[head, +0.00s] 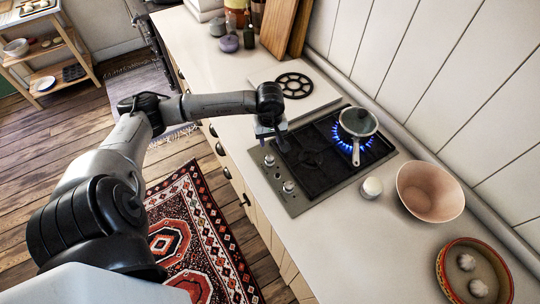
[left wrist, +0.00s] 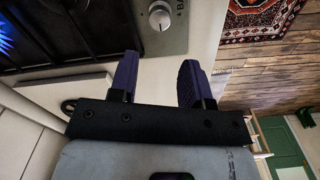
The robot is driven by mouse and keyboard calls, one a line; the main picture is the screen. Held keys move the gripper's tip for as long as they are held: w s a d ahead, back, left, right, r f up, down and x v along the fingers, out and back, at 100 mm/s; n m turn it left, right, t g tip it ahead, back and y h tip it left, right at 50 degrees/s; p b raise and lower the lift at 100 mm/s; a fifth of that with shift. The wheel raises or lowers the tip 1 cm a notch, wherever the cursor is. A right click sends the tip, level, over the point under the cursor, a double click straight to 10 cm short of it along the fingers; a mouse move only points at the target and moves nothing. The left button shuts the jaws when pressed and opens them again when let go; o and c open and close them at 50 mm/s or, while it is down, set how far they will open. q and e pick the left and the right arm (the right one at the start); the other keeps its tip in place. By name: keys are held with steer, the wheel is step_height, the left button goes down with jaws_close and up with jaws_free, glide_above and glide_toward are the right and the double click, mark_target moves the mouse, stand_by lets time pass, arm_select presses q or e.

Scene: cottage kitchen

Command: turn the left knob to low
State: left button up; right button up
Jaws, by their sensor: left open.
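The gas cooktop (head: 318,172) is set in the counter, with two silver knobs on its front strip. The left knob (head: 269,160) is the one nearer my left gripper (head: 272,136); the other knob (head: 288,186) is nearer the camera. In the left wrist view a round knob (left wrist: 160,17), apparently the left one, sits on a metal strip beside partly cut-off lettering. My left gripper (left wrist: 157,75) is open, with nothing between its purple fingers. It is over the cooktop's far front corner, apart from the knob. My right gripper is out of view.
A white round object (head: 372,187), a pink bowl (head: 430,191) and a dish (head: 450,262) are on the near counter. A white board with a black trivet (head: 294,85) lies beyond the cooktop.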

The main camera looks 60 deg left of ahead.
mark_target(270, 157)
arm_select(q)
step_height(270, 157, down, 10)
steer(key=shift+f, duration=0.2)
stand_by(0.4)
steer(key=c, duration=0.6)
steer(key=shift+c, duration=0.2)
